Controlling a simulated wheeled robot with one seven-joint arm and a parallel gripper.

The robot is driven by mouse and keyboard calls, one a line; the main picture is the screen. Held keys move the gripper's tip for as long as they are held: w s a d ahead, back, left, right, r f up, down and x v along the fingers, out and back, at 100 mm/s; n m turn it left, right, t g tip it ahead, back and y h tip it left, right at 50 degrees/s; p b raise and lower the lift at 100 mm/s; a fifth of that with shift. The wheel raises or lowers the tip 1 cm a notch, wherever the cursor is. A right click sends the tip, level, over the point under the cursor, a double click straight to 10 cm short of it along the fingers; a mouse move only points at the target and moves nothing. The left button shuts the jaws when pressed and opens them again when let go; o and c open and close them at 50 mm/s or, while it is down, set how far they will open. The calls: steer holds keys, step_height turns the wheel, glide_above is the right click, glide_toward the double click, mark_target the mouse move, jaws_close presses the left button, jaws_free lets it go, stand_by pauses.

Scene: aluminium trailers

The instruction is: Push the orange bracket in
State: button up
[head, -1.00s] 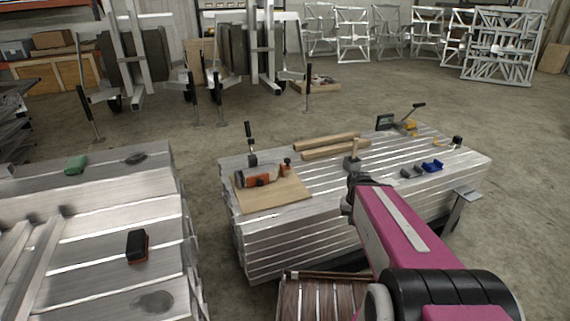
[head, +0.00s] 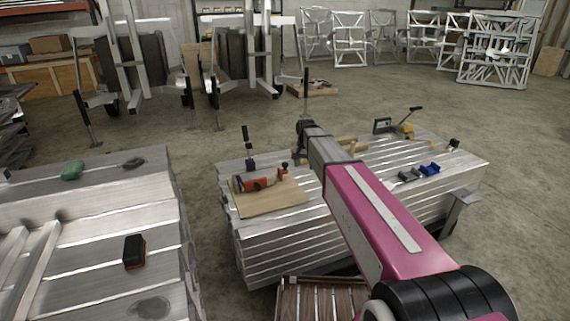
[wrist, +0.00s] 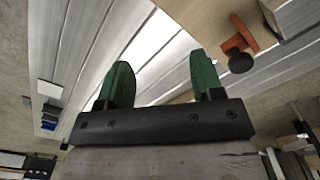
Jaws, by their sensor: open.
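The orange bracket (head: 262,182) lies on a thin wooden board (head: 262,201) at the left end of the aluminium stack. A dark upright handle stands behind it. In the wrist view, an orange part with a dark round knob (wrist: 240,45) shows at upper right, beyond the fingers. My gripper (wrist: 163,80) has two green fingers spread wide with nothing between them. It is above the stack, apart from the bracket, which lies to its left in the head view. The fingers are hidden behind my arm in the head view.
Wooden blocks (head: 347,142) lie partly behind my arm. Blue clamps (head: 430,169) and a yellow tool (head: 407,129) sit on the stack's right side. Another aluminium bench (head: 80,205) at left holds a black-orange block (head: 134,251). A floor gap separates the two.

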steer(key=m, duration=0.1)
glide_toward(285, 163)
step_height(285, 163, down, 9)
steer(key=shift+s+f, duration=0.1)
steer(key=shift+f, duration=0.05)
